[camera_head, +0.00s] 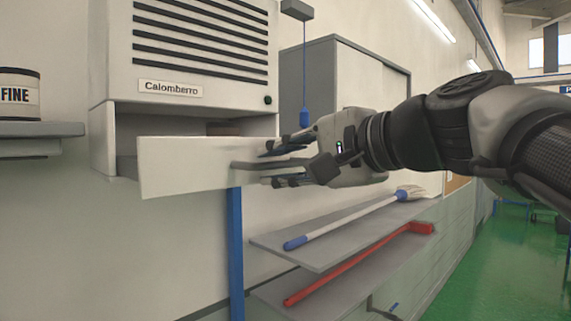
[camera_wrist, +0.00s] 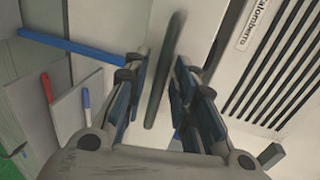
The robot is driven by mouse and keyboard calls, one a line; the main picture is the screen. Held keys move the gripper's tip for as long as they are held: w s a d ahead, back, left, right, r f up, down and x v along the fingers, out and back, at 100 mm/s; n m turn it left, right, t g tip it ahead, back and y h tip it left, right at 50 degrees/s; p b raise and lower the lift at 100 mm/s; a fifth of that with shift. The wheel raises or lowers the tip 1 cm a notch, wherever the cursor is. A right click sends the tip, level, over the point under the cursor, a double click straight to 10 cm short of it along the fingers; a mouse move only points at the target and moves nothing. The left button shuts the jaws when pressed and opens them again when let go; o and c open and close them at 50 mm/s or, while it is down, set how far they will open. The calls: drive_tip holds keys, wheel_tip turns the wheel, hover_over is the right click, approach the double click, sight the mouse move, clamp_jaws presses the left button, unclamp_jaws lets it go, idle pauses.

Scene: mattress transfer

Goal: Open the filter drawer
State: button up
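The filter drawer (camera_head: 185,168) has a plain white front and stands pulled out from the lower opening of the white Calomberra unit (camera_head: 200,65). A dark gap shows above and behind its front. A grey bar handle (camera_head: 262,166) sticks out at the front's right end; it also shows in the wrist view (camera_wrist: 165,70). My gripper (camera_head: 275,164) is open around the handle, one finger above it and one below. In the wrist view the handle stands between my gripper's two fingers (camera_wrist: 162,98), with gaps visible at both sides. The drawer's inside is hidden.
A shelf (camera_head: 40,130) with a FINE can (camera_head: 18,95) is at the left. Below my gripper, shelves (camera_head: 310,252) hold a blue-and-white brush (camera_head: 345,218) and a red tool (camera_head: 350,265). A grey cabinet (camera_head: 360,75) stands behind.

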drive_tip(key=shift+d, duration=0.1)
drive_tip(key=v, duration=0.7)
drive_tip(key=shift+s, duration=0.2)
drive_tip(key=shift+d+f, duration=0.1)
drive_tip(key=s+d+f+n+g+h+b, duration=0.2)
drive_tip(key=s+f, duration=0.4)
drive_tip(key=f, duration=1.1)
drive_tip(key=s+d+f+n+g+h+b, duration=0.2)
drive_tip(key=s+d+f+n+h+b, duration=0.2)
drive_tip(key=f, duration=1.4)
drive_tip(key=s+d+f+n+g+h+b, duration=0.2)
drive_tip(key=s+f, duration=0.6)
drive_tip(key=f, duration=0.9)
drive_tip(key=d+n+h+b, duration=0.1)
drive_tip(key=h+b, duration=0.1)
drive_tip(key=h, duration=0.1)
drive_tip(key=shift+d+f, duration=0.2)
drive_tip(key=shift+f, duration=0.1)
drive_tip(key=shift+r, duration=0.1)
